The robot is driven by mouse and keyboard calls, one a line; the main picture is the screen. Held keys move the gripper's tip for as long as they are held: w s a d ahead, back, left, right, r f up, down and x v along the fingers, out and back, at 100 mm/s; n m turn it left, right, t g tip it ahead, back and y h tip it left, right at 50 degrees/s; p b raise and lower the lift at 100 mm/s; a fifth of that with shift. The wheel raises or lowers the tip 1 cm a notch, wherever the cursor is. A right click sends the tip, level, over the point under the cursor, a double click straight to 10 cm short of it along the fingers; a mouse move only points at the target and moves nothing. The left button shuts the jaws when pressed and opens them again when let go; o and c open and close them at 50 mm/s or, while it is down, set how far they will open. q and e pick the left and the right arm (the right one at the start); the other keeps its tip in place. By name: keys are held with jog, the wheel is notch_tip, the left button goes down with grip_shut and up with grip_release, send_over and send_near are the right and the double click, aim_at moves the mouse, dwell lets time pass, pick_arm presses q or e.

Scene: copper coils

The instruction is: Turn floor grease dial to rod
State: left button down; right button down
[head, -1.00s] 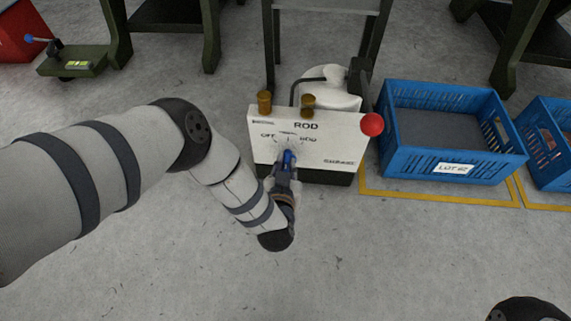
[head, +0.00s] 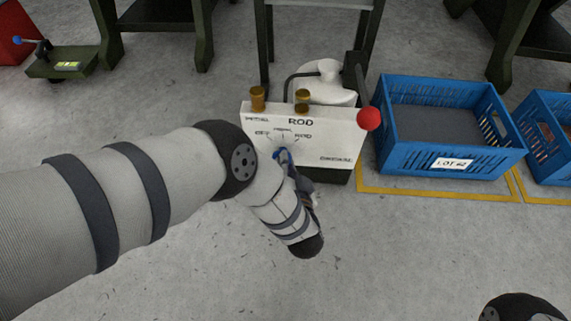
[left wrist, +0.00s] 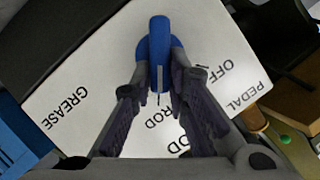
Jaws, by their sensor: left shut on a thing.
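The blue grease dial (head: 282,155) sits on the white sloped panel (head: 338,130), below the printed words OFF and ROD. My left gripper (head: 287,164) is at the dial, with its wrist to the lower right of it. The left wrist view shows the blue dial (left wrist: 160,35) between the two dark fingers of my left gripper (left wrist: 160,78), which are shut on it. There a white line on the dial runs roughly toward the smaller ROD word. The fingers and palm hide part of the panel lettering. My right gripper is not in view.
Two brass-coloured cups (head: 258,98) and (head: 302,99) stand at the panel's top edge. A red ball knob (head: 369,118) is at its right corner. A blue crate (head: 455,163) labelled LOT stands right, inside yellow floor lines. The floor in front is clear.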

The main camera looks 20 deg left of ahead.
pick_arm(q)
jog(key=shift+f, duration=0.1)
dwell(0.5)
jog(key=c, duration=1.6)
grip_release()
jog(key=shift+o, duration=0.2)
jog(key=v, duration=1.2)
jog(key=shift+d+f, duration=0.1)
jog(key=shift+d, duration=0.05)
